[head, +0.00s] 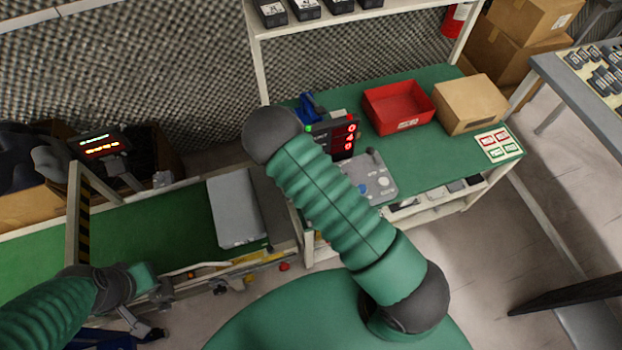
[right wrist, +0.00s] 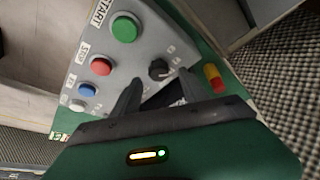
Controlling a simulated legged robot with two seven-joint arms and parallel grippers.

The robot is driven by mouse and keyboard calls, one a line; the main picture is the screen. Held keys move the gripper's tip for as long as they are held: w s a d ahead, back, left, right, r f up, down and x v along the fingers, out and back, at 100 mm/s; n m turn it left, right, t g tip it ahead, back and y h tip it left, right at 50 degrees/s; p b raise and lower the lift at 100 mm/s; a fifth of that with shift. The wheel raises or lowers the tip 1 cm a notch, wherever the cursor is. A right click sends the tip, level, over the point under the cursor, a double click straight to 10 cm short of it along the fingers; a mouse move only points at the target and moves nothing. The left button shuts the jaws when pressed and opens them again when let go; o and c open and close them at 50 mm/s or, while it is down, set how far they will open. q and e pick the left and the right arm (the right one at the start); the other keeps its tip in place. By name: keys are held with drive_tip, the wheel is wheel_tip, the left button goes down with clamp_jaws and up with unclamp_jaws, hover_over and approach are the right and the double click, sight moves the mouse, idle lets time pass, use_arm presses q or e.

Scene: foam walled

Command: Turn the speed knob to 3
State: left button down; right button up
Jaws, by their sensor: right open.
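The black speed knob (right wrist: 158,69) shows in the right wrist view on a grey control panel (right wrist: 140,58). A pale pointer mark is on its right side; the numbers around it are too small to read. My right gripper (right wrist: 158,79) is open, its two dark fingers pointing at the knob, one on each side of it in the picture. I cannot tell whether they touch it. In the head view my right arm hides this gripper, and I cannot make out the knob. My left gripper (head: 145,325) is at the lower left of the head view; its jaws are unclear.
The panel also has a green button (right wrist: 124,27), a red button (right wrist: 101,66) and a blue button (right wrist: 87,90). A red-yellow part (right wrist: 213,78) stands right of the knob. A red bin (head: 398,107) and cardboard box (head: 470,104) stand on the green table (head: 440,163).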

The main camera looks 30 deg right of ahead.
drive_tip(key=shift+x, duration=1.6)
drive_tip(key=shift+c, duration=0.2)
clamp_jaws()
